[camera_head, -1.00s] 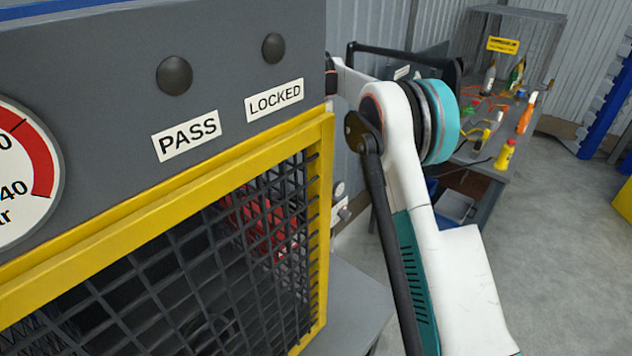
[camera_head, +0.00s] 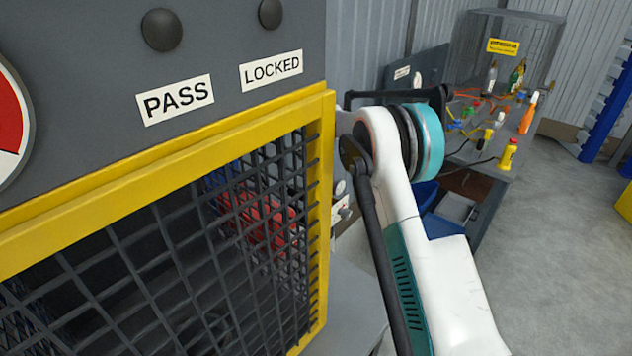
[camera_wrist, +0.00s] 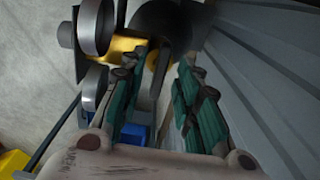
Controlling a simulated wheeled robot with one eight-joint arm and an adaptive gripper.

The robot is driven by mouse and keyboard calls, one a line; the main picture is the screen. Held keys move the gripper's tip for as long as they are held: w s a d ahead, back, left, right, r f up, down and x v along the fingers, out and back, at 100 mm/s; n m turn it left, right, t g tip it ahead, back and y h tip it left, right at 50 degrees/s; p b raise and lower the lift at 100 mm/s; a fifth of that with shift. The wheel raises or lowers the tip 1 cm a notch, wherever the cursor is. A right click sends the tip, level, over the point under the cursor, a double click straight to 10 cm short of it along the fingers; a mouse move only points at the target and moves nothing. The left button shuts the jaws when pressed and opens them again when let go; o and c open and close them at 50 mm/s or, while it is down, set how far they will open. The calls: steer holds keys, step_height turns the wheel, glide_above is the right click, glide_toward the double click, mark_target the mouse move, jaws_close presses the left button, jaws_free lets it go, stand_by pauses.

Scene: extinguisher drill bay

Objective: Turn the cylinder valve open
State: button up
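In the wrist view, my gripper (camera_wrist: 160,75) has its two teal fingers spread apart. A brass-coloured body (camera_wrist: 125,48), which may be the cylinder valve, lies at and behind the left fingertip. Grey round discs (camera_wrist: 92,88) sit beside it on the left. A dark round part (camera_wrist: 165,25) lies beyond the fingertips, partly in shadow. I cannot tell whether a finger touches any of these. In the head view, my gripper and the valve are hidden; only my arm shows, right of the grey cabinet (camera_head: 90,60).
The cabinet has a yellow-framed mesh front (camera_head: 170,160) with a red object (camera_head: 258,222) behind it. A workbench (camera_head: 480,170) with bottles and a yellow container (camera_head: 508,154) stands at the back right. Open floor (camera_head: 570,260) lies to the right. A corrugated wall (camera_wrist: 265,70) is close right in the wrist view.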

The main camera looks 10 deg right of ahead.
jaws_close()
steer(key=shift+n, duration=0.4)
steer(key=n+p, duration=0.1)
steer(key=n, duration=0.1)
steer(key=shift+n+p, duration=0.3)
steer(key=shift+n, duration=0.1)
steer(key=n+p, duration=0.1)
steer(key=n, duration=0.2)
steer(key=shift+n, duration=0.3)
steer(key=n+p, duration=0.1)
steer(key=n, duration=0.9)
steer(key=shift+n+p, duration=0.3)
steer(key=shift+p, duration=0.05)
